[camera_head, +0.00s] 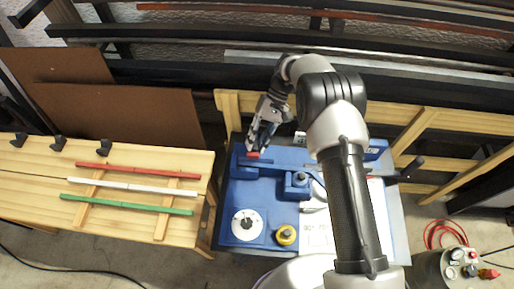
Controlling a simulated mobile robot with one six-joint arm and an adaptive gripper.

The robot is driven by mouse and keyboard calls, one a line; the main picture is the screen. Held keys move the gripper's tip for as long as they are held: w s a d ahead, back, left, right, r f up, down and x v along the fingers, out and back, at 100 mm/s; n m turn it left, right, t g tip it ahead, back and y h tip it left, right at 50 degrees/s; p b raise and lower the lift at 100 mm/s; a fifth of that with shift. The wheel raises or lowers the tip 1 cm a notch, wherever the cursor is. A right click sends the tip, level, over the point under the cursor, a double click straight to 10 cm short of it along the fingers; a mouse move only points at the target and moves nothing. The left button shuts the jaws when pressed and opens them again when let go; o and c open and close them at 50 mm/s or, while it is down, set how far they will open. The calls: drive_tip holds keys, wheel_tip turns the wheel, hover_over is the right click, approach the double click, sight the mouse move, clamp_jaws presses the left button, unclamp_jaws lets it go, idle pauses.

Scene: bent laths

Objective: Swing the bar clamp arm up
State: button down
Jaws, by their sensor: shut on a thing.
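The blue bending machine (228,200) stands in the middle of the view. The bar clamp arm (280,158) looks like the blue bar lying across its back part, with a red end piece (253,155) at the left. My gripper (259,146) reaches down from behind and is shut at this red piece. The fingers hide part of the piece, and the exact grip is small in this view. My arm covers the right part of the machine.
A wooden table (30,185) at the left carries a red lath (138,171), a white lath (130,187) and a green lath (125,204). Metal bars and wooden rails stand behind.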

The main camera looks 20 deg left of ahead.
drive_tip(key=b, duration=0.2)
drive_tip(key=f+g+b, duration=0.1)
drive_tip(key=b, duration=0.1)
drive_tip(key=shift+w+a+g, duration=0.25)
drive_tip(key=shift+a+g, duration=0.05)
drive_tip(key=shift+r+b, duration=0.1)
drive_tip(key=shift+b, duration=0.35)
drive_tip(key=c, duration=1.4)
unclamp_jaws()
drive_tip(key=shift+a, duration=0.1)
drive_tip(key=shift+w+r, duration=0.1)
wheel_tip(320, 180, up, 10)
